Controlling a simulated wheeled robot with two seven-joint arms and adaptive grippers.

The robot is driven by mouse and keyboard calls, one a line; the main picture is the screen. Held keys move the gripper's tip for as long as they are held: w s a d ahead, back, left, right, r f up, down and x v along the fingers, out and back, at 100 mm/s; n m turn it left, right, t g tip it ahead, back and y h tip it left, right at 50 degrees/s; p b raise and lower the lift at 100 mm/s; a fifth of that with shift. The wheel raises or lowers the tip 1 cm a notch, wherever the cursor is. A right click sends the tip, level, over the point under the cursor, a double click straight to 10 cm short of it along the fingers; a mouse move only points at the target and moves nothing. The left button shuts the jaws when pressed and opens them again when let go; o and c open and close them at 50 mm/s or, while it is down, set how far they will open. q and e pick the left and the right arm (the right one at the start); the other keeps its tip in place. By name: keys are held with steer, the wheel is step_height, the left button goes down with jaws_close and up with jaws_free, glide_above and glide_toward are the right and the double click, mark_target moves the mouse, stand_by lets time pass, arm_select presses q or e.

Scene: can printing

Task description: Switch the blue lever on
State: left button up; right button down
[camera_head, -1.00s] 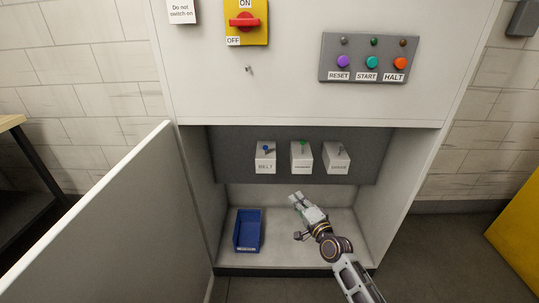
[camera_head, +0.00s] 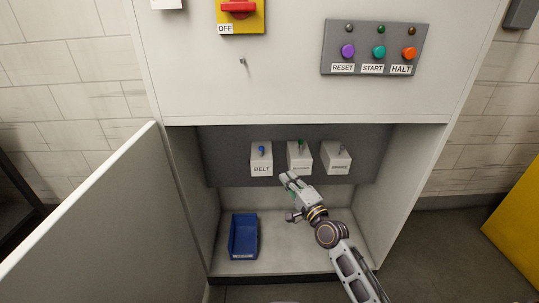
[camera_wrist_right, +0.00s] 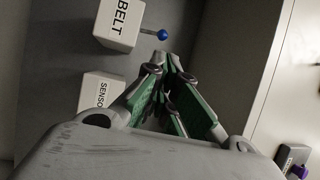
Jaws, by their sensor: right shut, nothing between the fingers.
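The blue lever (camera_head: 261,150) is a small blue-tipped stick on a white box labelled BELT (camera_head: 262,168), the leftmost of three on a grey panel inside the cabinet. In the right wrist view, the blue lever (camera_wrist_right: 161,34) sticks out sideways from the BELT box (camera_wrist_right: 119,22). My right gripper (camera_head: 287,179) is shut and empty, below and to the right of the BELT box. In the right wrist view, its fingertips (camera_wrist_right: 166,62) lie just below the blue knob, seemingly apart from it. My left gripper is not in view.
A green-tipped lever on the middle box (camera_head: 299,159) and a grey-tipped one on the right box (camera_head: 336,162) stand alongside. A blue bin (camera_head: 244,236) sits on the cabinet floor. The open cabinet door (camera_head: 90,215) is at left. Buttons (camera_head: 373,50) are above.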

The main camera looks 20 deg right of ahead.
steer(key=shift+w, duration=0.2)
